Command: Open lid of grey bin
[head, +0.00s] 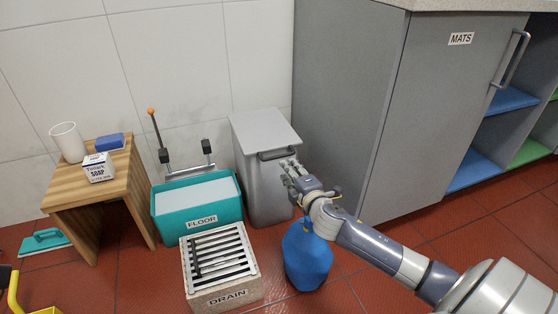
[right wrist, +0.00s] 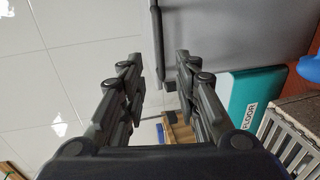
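The grey bin (head: 258,190) stands against the tiled wall beside the grey cabinet, its lid (head: 262,128) down. A dark handle (head: 274,154) sits at the lid's front edge. My right gripper (head: 289,168) is at the bin's front right, close to the handle's right end. In the right wrist view my right gripper (right wrist: 154,68) is open and empty, its fingers apart. The dark handle bar (right wrist: 157,45) appears between the two fingertips, with the grey bin (right wrist: 225,35) to its right. I cannot tell whether the fingers touch it.
A teal FLOOR tub (head: 177,208) stands left of the bin, with a DRAIN block (head: 235,292) in front. A blue jug (head: 306,258) is below my right arm. A wooden stool (head: 70,188) is at left. The grey cabinet (head: 345,85) closes off the bin's right side.

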